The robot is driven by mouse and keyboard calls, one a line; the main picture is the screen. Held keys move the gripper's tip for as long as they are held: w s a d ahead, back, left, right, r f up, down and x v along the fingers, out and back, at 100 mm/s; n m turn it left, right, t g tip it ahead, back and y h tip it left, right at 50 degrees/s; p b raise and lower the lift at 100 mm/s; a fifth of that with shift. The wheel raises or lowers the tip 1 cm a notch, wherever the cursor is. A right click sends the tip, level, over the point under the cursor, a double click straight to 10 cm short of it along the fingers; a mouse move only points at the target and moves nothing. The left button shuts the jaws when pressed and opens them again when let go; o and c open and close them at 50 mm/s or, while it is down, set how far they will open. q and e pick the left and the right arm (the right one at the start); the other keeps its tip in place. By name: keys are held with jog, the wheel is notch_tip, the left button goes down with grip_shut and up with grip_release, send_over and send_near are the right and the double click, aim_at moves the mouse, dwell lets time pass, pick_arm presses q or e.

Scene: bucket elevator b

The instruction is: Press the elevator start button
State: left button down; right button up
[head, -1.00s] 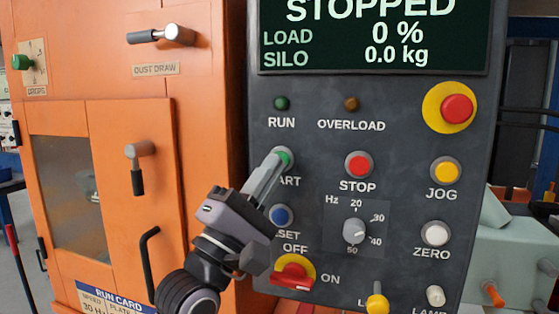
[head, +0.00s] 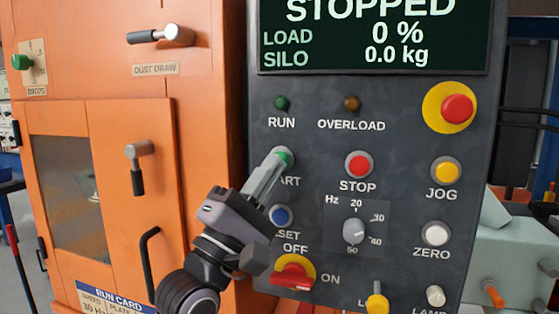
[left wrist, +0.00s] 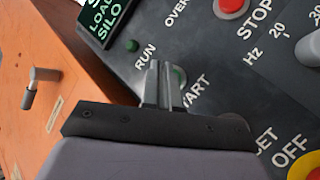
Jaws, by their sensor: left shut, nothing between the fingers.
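The green start button (head: 285,156) sits on the dark control panel, above the partly hidden START label. My left gripper (head: 279,160) is shut with nothing between its fingers, and its tips are at the button, covering much of it. In the left wrist view the green button (left wrist: 180,75) shows just beyond the shut fingertips (left wrist: 164,66). I cannot tell whether the tips touch it or whether it is pressed in. The display (head: 375,35) reads STOPPED, load 0 %, silo 0.0 kg. The right gripper is not in view.
The red stop button (head: 359,165) is to the right of the start button. The blue reset button (head: 281,216) and red-yellow OFF/ON switch (head: 293,272) lie below, close to my left arm. A red emergency button (head: 457,108) is at upper right. An orange cabinet (head: 205,130) stands left.

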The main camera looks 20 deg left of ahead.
pick_arm(q)
jog(key=shift+w, duration=0.1)
jog(key=shift+w, duration=0.3)
jog(key=shift+w, duration=0.4)
dwell(0.7)
jog(key=shift+s+p, duration=0.15)
jog(key=shift+p, duration=0.15)
jog(key=shift+s, duration=0.65)
jog(key=s+p, duration=0.2)
jog(key=s, duration=0.3)
dwell(0.3)
